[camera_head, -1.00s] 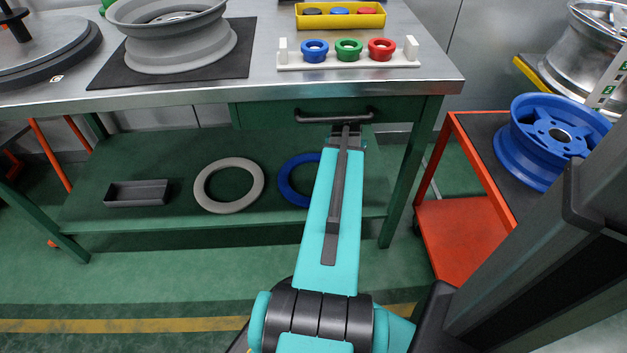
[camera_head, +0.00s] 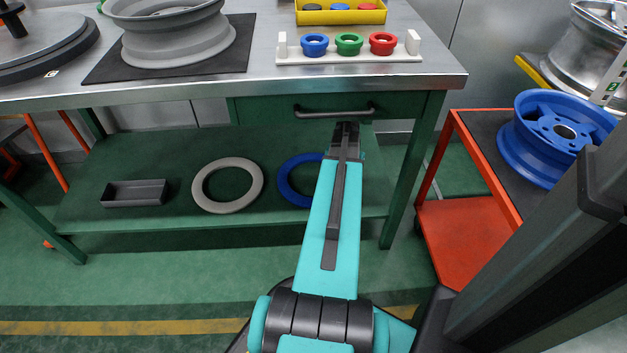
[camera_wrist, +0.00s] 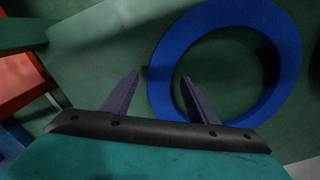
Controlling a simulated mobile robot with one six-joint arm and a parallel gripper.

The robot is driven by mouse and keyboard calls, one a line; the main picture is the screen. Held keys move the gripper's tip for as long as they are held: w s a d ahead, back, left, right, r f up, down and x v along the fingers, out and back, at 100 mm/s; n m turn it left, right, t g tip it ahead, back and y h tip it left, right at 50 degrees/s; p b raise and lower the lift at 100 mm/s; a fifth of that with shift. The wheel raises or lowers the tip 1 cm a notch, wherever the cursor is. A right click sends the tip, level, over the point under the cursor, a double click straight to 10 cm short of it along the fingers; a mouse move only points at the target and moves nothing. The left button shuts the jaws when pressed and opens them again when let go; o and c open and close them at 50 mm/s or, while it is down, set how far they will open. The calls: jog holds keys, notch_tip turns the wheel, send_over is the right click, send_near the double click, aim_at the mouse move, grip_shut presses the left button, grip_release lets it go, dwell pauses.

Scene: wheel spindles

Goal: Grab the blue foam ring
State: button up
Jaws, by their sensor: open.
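The blue foam ring (camera_head: 290,187) lies flat on the green lower shelf of the bench, partly hidden behind my arm in the head view. In the wrist view the blue foam ring (camera_wrist: 282,42) fills the upper right. My gripper (camera_wrist: 160,84) is open and empty, with its two fingers apart. The right finger overlaps the ring's opening in the picture, and the left finger is outside the ring's left edge. The ring's left rim shows between the fingertips, and I cannot tell the height gap. In the head view my gripper's fingers are hidden.
A grey ring (camera_head: 205,201) and a dark tray (camera_head: 134,194) lie on the same shelf (camera_head: 150,226). The bench top (camera_head: 262,88) and a drawer with a handle (camera_head: 335,112) are above it. A red cart (camera_head: 452,250) with a blue wheel stands to the right.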

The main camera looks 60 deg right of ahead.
jog(key=shift+f, duration=0.65)
jog(key=c, duration=1.1)
jog(key=shift+r, duration=0.15)
